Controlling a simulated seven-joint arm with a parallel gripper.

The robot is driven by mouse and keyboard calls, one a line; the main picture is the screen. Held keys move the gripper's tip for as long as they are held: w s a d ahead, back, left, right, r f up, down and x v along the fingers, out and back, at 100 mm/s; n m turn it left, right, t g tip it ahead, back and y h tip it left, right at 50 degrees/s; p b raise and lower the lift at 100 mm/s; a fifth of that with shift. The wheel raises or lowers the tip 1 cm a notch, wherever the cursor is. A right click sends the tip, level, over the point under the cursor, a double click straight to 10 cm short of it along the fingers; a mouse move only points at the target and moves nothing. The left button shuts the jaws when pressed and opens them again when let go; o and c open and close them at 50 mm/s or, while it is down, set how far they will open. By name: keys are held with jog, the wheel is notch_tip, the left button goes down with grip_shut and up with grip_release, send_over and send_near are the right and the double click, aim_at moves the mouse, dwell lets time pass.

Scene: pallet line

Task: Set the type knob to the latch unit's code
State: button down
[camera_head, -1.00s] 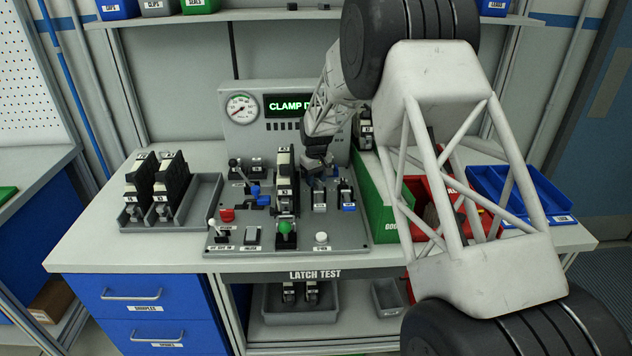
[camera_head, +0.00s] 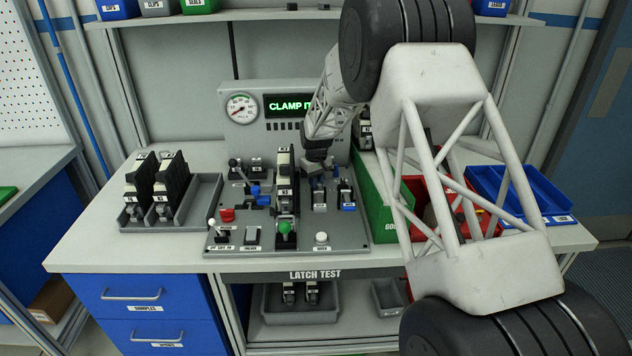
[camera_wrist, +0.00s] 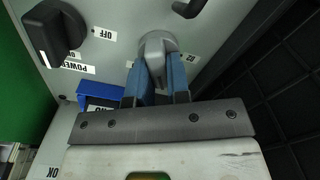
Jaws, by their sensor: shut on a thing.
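The type knob (camera_wrist: 156,48) is a grey rounded knob on the panel in the wrist view. Small labels stand on both sides of it; the right one seems to read C2. My gripper (camera_wrist: 158,72) has its two blue fingers shut on this knob. In the head view my gripper (camera_head: 318,168) is at the right rear of the test panel, and the knob there is hidden behind it. A dark latch unit (camera_head: 286,180) stands upright in the middle of the panel. Its code is too small to read.
A black POWER knob (camera_wrist: 52,32) sits close left of the grey knob. The test panel (camera_head: 345,240) carries several levers and buttons. A green bin (camera_head: 372,200) stands close right. A tray (camera_head: 205,190) holds latch units.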

jog(key=shift+m, duration=0.4)
jog(key=m, duration=0.5)
jog(key=shift+d, duration=0.15)
jog(key=m, duration=0.4)
jog(key=shift+d+m, duration=0.1)
jog(key=shift+m, duration=0.2)
jog(key=c, duration=1.1)
grip_release()
jog(key=shift+r, duration=0.1)
jog(key=shift+r, duration=3.8)
